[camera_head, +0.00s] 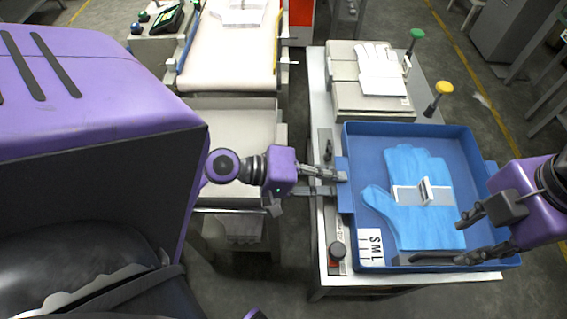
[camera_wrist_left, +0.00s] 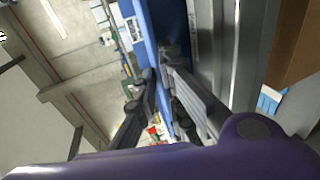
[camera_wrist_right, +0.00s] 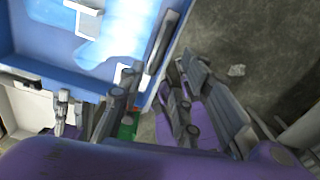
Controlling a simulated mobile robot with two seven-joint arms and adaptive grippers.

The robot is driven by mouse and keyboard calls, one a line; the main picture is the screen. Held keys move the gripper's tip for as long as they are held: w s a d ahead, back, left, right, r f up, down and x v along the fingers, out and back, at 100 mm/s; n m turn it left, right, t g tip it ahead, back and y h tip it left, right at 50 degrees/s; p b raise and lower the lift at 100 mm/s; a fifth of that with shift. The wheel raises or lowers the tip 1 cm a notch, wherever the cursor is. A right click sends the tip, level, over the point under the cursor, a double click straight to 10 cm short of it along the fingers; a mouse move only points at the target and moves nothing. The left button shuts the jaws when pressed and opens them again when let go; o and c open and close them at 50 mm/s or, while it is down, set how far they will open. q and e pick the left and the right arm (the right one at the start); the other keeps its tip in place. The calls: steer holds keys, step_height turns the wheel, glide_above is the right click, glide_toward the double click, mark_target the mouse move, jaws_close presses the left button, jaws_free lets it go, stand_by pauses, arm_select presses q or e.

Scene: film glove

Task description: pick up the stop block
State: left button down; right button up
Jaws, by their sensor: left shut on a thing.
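No part is clearly recognisable as the stop block. A white strip with a small upright grip (camera_head: 425,190) lies across a blue glove (camera_head: 413,225) in the blue tray (camera_head: 400,128). My left gripper (camera_head: 338,182) is shut on the tab on the tray's left side. The left wrist view shows blue tray material (camera_wrist_left: 151,45) between its fingers. My right gripper (camera_head: 462,238) is open at the tray's front right, its fingers apart. It also shows open in the right wrist view (camera_wrist_right: 150,85), beside the tray's wall.
A white size card (camera_head: 370,246) marked S, M, L lies in the tray's front left corner. A red and black knob (camera_head: 337,252) stands left of the tray. White gloves (camera_head: 380,70) lie on a pale stack behind. Green (camera_head: 416,36) and yellow (camera_head: 443,88) knobs stand nearby.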

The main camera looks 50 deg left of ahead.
mark_target(444, 253)
stand_by(0.3)
steer(key=shift+m, duration=0.9)
step_height(444, 253, down, 8)
steer(key=shift+f, duration=0.2)
jaws_close()
stand_by(0.3)
